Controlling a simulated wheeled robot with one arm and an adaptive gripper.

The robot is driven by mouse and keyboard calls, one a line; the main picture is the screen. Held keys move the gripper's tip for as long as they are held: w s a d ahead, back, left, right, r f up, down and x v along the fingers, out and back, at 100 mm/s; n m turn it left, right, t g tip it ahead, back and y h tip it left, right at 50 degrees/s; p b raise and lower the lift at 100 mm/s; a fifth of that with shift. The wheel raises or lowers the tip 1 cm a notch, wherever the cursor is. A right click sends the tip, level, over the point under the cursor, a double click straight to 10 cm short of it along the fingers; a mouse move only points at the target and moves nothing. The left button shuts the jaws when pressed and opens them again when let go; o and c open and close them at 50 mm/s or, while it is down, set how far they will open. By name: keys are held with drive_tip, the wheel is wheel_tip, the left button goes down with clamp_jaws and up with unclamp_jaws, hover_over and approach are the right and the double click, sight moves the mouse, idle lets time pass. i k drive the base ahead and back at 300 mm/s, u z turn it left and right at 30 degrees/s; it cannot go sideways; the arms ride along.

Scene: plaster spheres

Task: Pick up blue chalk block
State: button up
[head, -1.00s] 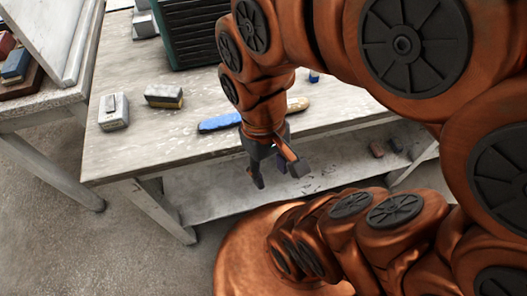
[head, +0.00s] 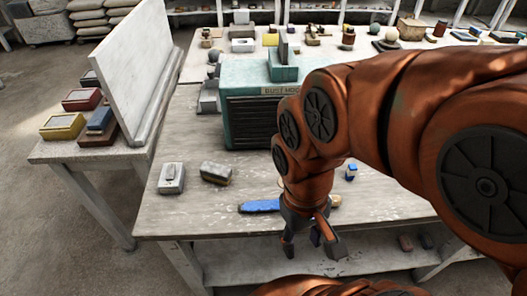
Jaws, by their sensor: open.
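A small blue block (head: 351,171) stands on the near table, right of my arm. A long blue piece (head: 262,206) lies near the table's front edge, partly hidden behind my wrist. I cannot tell for certain which of these is the chalk block. My gripper (head: 314,246) points down with its fingers spread and nothing between them. It appears in front of the near table's front edge, to the right of and nearer than the long blue piece.
A green box (head: 245,123) stands at the back of the near table (head: 180,218). Two small grey blocks (head: 171,178) (head: 215,172) lie at the left. A leaning white board (head: 125,75) stands on the side table. A lower shelf (head: 235,270) runs under the near table.

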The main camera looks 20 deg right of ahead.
sight(351, 170)
drive_tip(key=z, duration=0.95)
drive_tip(key=k, duration=0.65)
drive_tip(key=u, duration=1.2)
drive_tip(key=i, duration=0.15)
drive_tip(key=z, duration=0.25)
